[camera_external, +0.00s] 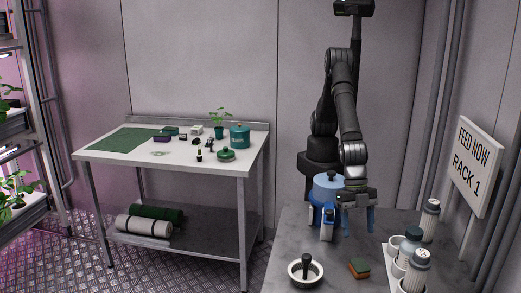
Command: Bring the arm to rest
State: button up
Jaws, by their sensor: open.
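My arm stands at the back of the grey table (330,268) and bends down toward it. My gripper (348,229) hangs low over the back part of the table with its two blue fingers spread apart. I see nothing between the fingers. A blue canister with a dark knob (327,187) shows close to the gripper's left side; I cannot tell if they touch.
Grey-capped bottles (430,220) stand at the right, below a "FEED NOW RACK 1" sign (474,163). A white workbench (180,172) stands at left.

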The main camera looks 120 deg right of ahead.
aim_at(360, 264)
jog(key=x, duration=1.1)
jog(key=shift+f, duration=0.15)
notch_tip(360, 264, up, 2)
jog(key=shift+r, duration=0.35)
